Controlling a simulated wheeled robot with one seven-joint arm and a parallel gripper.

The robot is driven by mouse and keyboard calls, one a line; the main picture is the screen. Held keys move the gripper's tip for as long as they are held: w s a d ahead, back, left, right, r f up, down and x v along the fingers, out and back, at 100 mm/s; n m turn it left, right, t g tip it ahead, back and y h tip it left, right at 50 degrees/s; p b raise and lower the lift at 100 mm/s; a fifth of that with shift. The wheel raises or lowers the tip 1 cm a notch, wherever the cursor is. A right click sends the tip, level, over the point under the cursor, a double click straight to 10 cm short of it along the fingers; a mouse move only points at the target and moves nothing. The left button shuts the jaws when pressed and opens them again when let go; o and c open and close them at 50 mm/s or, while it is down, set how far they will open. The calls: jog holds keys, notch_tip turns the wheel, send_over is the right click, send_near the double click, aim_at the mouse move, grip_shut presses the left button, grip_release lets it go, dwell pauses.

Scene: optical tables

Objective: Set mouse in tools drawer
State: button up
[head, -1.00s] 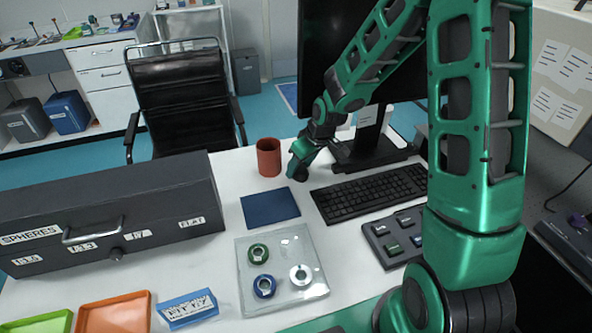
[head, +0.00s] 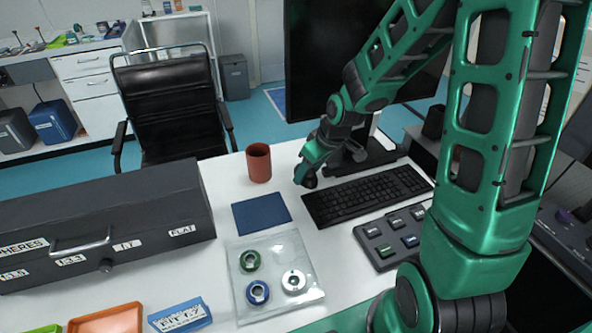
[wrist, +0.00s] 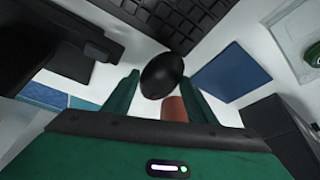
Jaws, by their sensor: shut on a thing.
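The mouse (wrist: 162,75) is black and rounded. In the wrist view it sits between the two green fingers of my gripper (wrist: 158,92), which is shut on it. In the head view my gripper (head: 306,178) is over the white desk, between the red-brown cup and the keyboard; the mouse shows there only as a dark shape at the fingertips. I cannot tell its exact height above the desk. No open drawer labelled for tools is in view; a white drawer unit (head: 92,82) stands at the back left.
A keyboard (head: 366,196), monitor (head: 335,60), cup (head: 258,163) and blue pad (head: 261,213) surround my gripper. A clear tray with rings (head: 274,306), a dark case labelled SPHERES (head: 150,205) and a dark block tray (head: 386,262) are nearer. A black chair (head: 168,95) stands behind the desk.

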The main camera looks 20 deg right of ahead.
jog(key=s+d+r, duration=0.1)
jog(key=s, duration=0.1)
jog(key=s+d+r, duration=0.1)
jog(key=s, duration=0.1)
jog(key=s+d+r, duration=0.1)
jog(key=s, duration=0.1)
jog(key=shift+r, duration=0.25)
